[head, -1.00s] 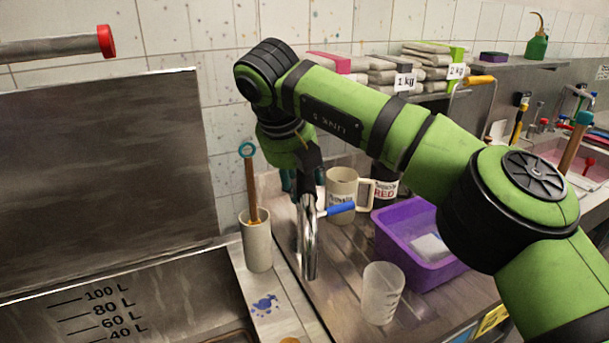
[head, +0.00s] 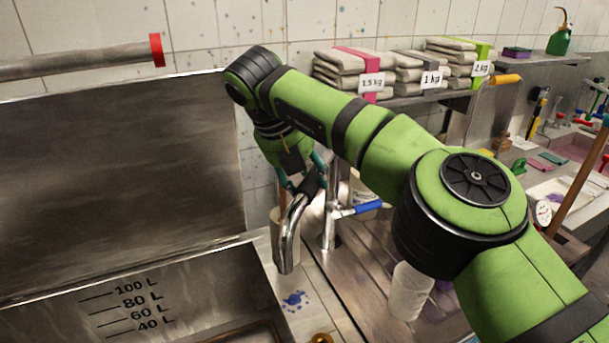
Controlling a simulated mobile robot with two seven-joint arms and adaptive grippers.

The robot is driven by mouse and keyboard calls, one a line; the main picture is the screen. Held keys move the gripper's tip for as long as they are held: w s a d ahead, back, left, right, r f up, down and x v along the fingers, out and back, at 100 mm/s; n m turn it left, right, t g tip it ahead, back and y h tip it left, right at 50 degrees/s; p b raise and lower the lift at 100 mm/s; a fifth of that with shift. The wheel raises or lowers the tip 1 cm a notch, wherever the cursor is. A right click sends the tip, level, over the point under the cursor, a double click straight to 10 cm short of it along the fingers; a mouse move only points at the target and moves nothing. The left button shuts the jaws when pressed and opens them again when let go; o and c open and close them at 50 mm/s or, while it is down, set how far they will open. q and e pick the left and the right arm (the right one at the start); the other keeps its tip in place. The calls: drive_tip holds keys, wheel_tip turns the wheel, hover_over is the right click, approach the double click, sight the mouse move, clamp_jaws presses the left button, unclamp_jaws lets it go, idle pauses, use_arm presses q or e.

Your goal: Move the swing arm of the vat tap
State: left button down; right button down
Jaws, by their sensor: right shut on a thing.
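The vat tap has a chrome post (head: 329,228) with a blue lever (head: 361,209) pointing right. Its curved chrome swing arm (head: 291,232) carries a black sleeve near the top and hangs to the left of the post, its outlet end over the ledge beside the vat. My right gripper (head: 304,181) reaches down from above, shut on the swing arm at the black sleeve; the fingertips are partly hidden. The steel vat (head: 185,283), with litre marks inside, is at the lower left. My left gripper is out of view.
A pale holder (head: 277,222) with a stick stands behind the swing arm. A clear beaker (head: 409,291) stands right of the tap, partly behind my arm. A mug (head: 361,188) is behind the tap. A red-ended pipe (head: 82,64) juts in above the vat.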

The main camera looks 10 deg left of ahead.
drive_tip(key=shift+f, duration=0.1)
drive_tip(key=c, duration=0.6)
unclamp_jaws()
